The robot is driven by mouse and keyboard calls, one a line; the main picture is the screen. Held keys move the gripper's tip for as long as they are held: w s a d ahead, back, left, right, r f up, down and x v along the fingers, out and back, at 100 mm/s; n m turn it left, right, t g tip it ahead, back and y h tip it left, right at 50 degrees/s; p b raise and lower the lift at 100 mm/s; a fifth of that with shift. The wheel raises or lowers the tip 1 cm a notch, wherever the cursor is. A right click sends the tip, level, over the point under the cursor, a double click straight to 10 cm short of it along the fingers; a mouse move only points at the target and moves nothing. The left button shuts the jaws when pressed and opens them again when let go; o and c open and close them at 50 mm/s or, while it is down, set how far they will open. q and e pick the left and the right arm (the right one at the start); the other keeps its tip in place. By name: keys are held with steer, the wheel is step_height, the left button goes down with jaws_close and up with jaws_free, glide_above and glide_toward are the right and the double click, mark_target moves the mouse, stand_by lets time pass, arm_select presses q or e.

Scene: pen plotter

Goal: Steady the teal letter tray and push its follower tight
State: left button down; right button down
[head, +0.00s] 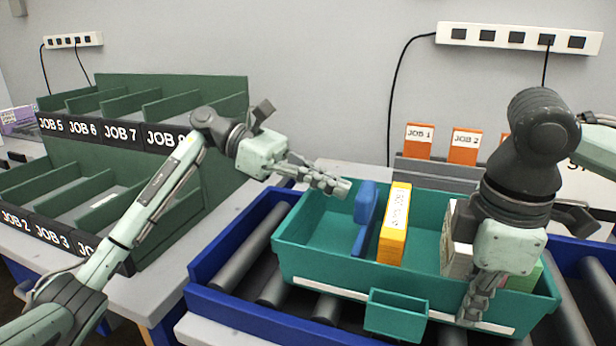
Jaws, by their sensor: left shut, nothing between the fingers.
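The teal letter tray (320,275) sits on a roller conveyor. Its blue follower (366,215) stands upright inside, left of a yellow divider card (395,225), with a gap between them. My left gripper (338,187) is shut and empty, just left of the follower's upper part; whether it touches cannot be told. My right gripper (470,308) points down at the tray's front wall, right of the small front bin; its fingers are seen edge-on, so their grip on the rim is unclear. White letters (457,240) and a green piece (525,276) are partly hidden by my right arm.
The conveyor has a blue frame (225,312) and grey rollers (250,245). A green sorting rack (170,90) with labelled slots stands at left. Orange job cards (463,146) stand in a grey holder behind the tray. The tray's left end is empty.

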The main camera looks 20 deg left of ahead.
mark_target(365, 187)
arm_select(q)
steer(key=shift+d, duration=0.4)
steer(key=shift+d, duration=0.1)
steer(key=d, duration=0.4)
steer(key=shift+d, duration=0.1)
